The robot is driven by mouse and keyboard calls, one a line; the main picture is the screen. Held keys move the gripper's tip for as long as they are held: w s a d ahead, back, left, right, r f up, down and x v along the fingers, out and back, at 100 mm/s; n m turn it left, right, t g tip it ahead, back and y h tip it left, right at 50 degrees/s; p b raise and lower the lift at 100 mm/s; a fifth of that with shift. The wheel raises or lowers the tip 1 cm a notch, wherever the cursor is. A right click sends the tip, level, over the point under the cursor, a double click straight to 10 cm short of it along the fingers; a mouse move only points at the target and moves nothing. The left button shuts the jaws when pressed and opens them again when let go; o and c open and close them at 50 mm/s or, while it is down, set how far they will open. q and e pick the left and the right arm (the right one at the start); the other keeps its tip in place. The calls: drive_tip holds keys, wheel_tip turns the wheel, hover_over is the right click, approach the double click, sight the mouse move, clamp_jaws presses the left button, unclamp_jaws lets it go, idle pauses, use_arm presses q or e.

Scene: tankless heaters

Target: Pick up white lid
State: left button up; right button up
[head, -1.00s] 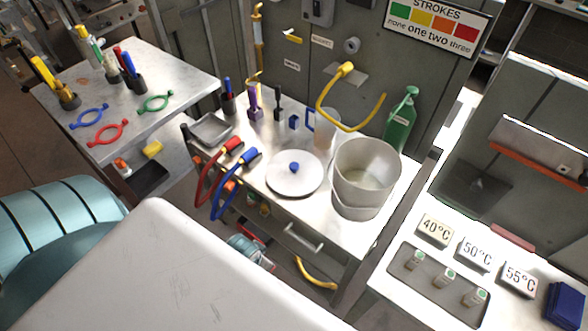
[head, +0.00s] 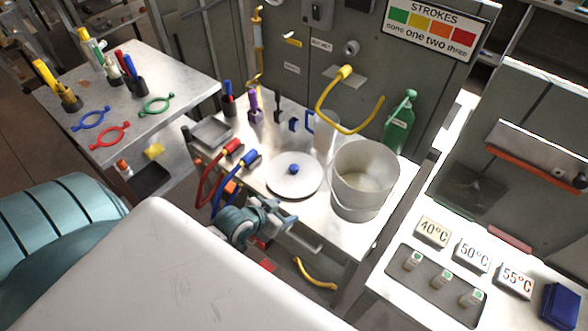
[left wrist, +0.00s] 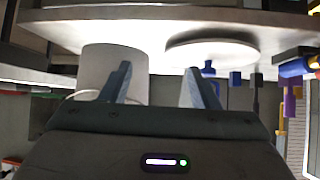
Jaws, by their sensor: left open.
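The white lid (head: 285,184), a round disc with a blue knob (head: 294,169), lies flat on the metal table left of the white bucket. In the left wrist view, which looks upside down, the lid (left wrist: 215,50) shows beyond the fingers with its knob (left wrist: 208,69). My left gripper (head: 276,212) is by the table's front edge, in front of the lid and apart from it. Its two fingers (left wrist: 157,88) are spread with nothing between them. My right gripper is not in view.
The white bucket (head: 362,180) stands close right of the lid. Red (head: 233,147) and blue (head: 251,158) handled hoses lie left of it. A drawer handle (head: 300,241) is below the front edge. A green bottle (head: 399,125) stands behind the bucket.

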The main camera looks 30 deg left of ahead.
sight(293, 168)
use_arm(q)
drive_tip(key=w+a+t, duration=0.1)
drive_tip(key=w+a, duration=0.1)
drive_tip(key=w+a+n+t, duration=0.1)
drive_tip(key=w+a+t, duration=0.1)
drive_tip(key=w+a, duration=0.1)
drive_tip(key=w+a+t, duration=0.1)
drive_tip(key=w+a, duration=0.1)
drive_tip(key=a, duration=0.1)
drive_tip(key=shift+w+a+f+t+y, duration=0.1)
drive_tip(key=shift+w+f+t+y, duration=0.05)
drive_tip(key=shift+f+t+y, duration=0.2)
drive_tip(key=shift+n, duration=0.3)
drive_tip(key=b+x, duration=0.1)
drive_tip(key=x, duration=0.3)
drive_tip(key=shift+w+a+f+b, duration=0.1)
drive_tip(key=shift+w+b, duration=0.25)
drive_tip(key=shift+f+b+x, duration=0.2)
drive_tip(key=shift+b+x, duration=0.25)
drive_tip(key=shift+x, duration=2.6)
drive_tip(key=shift+s, duration=0.1)
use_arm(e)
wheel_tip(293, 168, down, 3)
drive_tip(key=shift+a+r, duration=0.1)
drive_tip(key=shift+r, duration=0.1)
use_arm(q)
drive_tip(key=shift+r, duration=0.1)
drive_tip(key=shift+c, duration=0.2)
